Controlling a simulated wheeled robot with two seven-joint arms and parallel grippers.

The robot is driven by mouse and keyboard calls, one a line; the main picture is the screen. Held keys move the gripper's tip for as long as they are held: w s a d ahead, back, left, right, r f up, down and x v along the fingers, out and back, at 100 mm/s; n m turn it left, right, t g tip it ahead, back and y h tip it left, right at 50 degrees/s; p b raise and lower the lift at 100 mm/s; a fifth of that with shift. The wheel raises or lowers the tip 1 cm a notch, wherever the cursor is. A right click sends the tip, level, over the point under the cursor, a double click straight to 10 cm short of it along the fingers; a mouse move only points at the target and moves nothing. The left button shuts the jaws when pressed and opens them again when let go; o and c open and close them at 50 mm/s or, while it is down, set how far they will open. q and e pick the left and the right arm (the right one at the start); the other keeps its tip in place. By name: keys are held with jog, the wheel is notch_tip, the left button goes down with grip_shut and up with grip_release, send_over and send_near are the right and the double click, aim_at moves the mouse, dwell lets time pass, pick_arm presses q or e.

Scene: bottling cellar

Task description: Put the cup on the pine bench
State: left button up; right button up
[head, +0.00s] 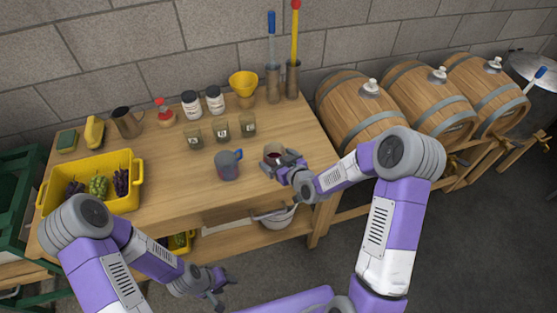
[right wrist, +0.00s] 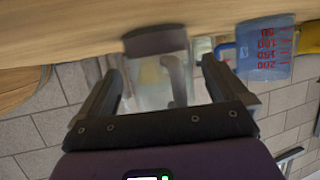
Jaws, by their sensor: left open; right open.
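A clear cup (head: 273,154) with dark red contents stands on the pine bench (head: 190,190), near its right front part. My right gripper (head: 284,163) is at the cup, level with it, with its jaws open. In the right wrist view, which is upside down, the cup (right wrist: 155,75) is between the two open fingers; whether they touch it I cannot tell. Its handle shows there, and the gripper partly hides the cup in the head view. My left gripper (head: 218,294) is open and empty, low in front of the bench.
A blue measuring jug (head: 227,166) stands just left of the cup. Several small glass jars (head: 220,130), a yellow funnel (head: 243,86) and tool holders are behind. A yellow crate (head: 125,200) holds grapes at the left. The bench's front middle is clear.

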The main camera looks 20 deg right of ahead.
jog(key=shift+r, duration=0.1)
jog(key=shift+r+p, duration=0.2)
jog(key=shift+p, duration=0.15)
jog(key=p+v, duration=0.3)
jog(key=v, duration=0.9)
jog(key=s+a+f+m+g, duration=0.3)
jog(key=s+f+g, duration=0.3)
jog(key=s+f, duration=0.3)
jog(key=s+a+f+m+g, duration=0.3)
jog(key=s+a+f+g, duration=0.3)
jog(key=s+f, duration=0.3)
jog(key=x, duration=0.3)
jog(key=shift+s+d+f, duration=0.15)
jog(key=shift+s+f, duration=0.05)
jog(key=shift+f, duration=0.1)
